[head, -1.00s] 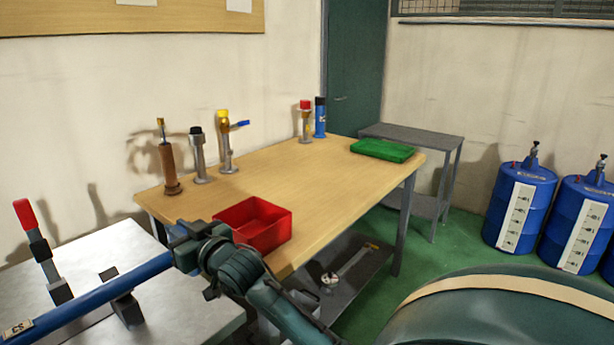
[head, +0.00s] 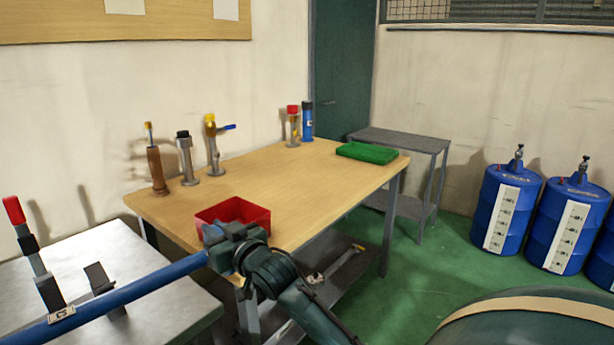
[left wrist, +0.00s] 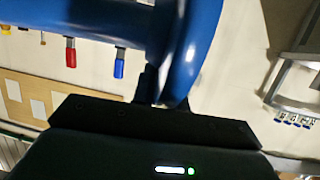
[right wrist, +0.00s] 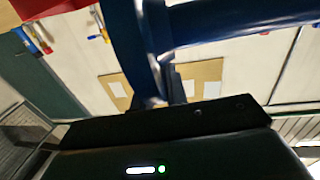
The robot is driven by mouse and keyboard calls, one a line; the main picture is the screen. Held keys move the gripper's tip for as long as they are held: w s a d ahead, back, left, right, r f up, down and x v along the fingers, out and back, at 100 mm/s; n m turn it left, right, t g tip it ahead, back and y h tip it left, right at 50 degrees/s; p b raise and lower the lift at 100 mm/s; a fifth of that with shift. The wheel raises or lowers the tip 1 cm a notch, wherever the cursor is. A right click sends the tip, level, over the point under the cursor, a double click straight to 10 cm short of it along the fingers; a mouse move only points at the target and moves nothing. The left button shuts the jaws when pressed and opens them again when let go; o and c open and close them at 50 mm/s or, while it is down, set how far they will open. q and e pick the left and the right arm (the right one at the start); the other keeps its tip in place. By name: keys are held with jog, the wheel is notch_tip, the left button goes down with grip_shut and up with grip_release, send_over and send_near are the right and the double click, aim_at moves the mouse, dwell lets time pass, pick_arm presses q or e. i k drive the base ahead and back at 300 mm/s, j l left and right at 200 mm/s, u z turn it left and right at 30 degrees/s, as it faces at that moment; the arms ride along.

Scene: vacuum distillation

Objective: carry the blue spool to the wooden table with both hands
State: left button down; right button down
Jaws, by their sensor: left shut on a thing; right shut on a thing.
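The blue spool (head: 140,287) is a long blue pipe with a small label, crossing the lower left of the head view at a slant. My right gripper (head: 232,247) is shut on its right end, which shows in front of the table's near edge. The right wrist view shows the dark jaws (right wrist: 165,88) at the blue flange (right wrist: 145,45). My left gripper is outside the head view; in the left wrist view its jaws (left wrist: 152,88) are shut at the spool's other flange (left wrist: 192,45). The wooden table (head: 300,175) stands beyond the spool.
A red bin (head: 243,216) sits at the table's near-left corner, close behind my right gripper in the picture. Several upright fittings (head: 187,158) line the back edge; a green tray (head: 372,153) lies at the right. The table's middle is clear. A metal bench (head: 150,265) is at left.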

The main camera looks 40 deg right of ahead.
aim_at(292, 175)
jog(key=z, duration=2.7)
jog(key=i+j, duration=0.2)
jog(key=i, duration=0.35)
jog(key=i+j, duration=0.15)
jog(key=i, duration=0.45)
jog(key=i+l+u, duration=0.1)
jog(key=i+u, duration=0.2)
jog(key=i, duration=0.95)
